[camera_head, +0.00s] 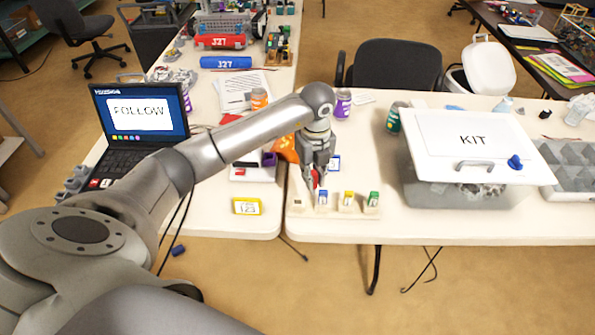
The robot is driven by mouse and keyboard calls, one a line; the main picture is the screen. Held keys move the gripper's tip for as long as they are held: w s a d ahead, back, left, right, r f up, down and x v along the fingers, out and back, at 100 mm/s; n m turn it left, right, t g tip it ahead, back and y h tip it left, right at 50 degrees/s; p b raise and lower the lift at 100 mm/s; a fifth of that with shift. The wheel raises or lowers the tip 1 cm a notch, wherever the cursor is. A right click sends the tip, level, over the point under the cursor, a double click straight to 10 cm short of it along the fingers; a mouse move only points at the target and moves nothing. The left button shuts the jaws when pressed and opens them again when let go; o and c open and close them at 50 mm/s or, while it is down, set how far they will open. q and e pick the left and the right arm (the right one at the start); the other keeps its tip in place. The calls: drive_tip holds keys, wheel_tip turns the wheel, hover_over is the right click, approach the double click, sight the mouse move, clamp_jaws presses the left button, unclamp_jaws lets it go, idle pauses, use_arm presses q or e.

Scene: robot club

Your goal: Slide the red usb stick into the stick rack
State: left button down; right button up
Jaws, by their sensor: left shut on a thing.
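My left gripper (314,182) reaches in over the table and points down, shut on the red usb stick (315,178). Only a small red part of the stick shows between the fingers. The pale stick rack (333,211) stands near the table's front edge, just below the gripper in the picture. It holds a blue stick (322,198), a yellow stick (348,199) and a green stick (373,199). The rack's left end, near the gripper, shows no stick. I cannot tell whether the red stick touches the rack. My right gripper is not in view.
A clear KIT box (474,192) with a white lid stands to the right. A yellow timer (247,206) lies left of the rack, and a laptop (140,120) is further left. An orange cloth (285,149) and purple-and-white items sit behind the gripper. The table edge is close in front.

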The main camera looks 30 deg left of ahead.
use_arm(q)
drive_tip(key=a+f+n+b, duration=0.2)
drive_tip(key=a+f+n, duration=0.2)
drive_tip(key=n, duration=0.9)
drive_tip(key=shift+a+f, duration=0.35)
drive_tip(key=shift+f, duration=1.25)
drive_tip(key=shift+p, duration=0.3)
drive_tip(key=shift+f, duration=0.2)
drive_tip(key=shift+f+b, duration=0.55)
drive_tip(key=shift+f, duration=0.7)
idle(0.4)
drive_tip(key=c, duration=1.3)
unclamp_jaws()
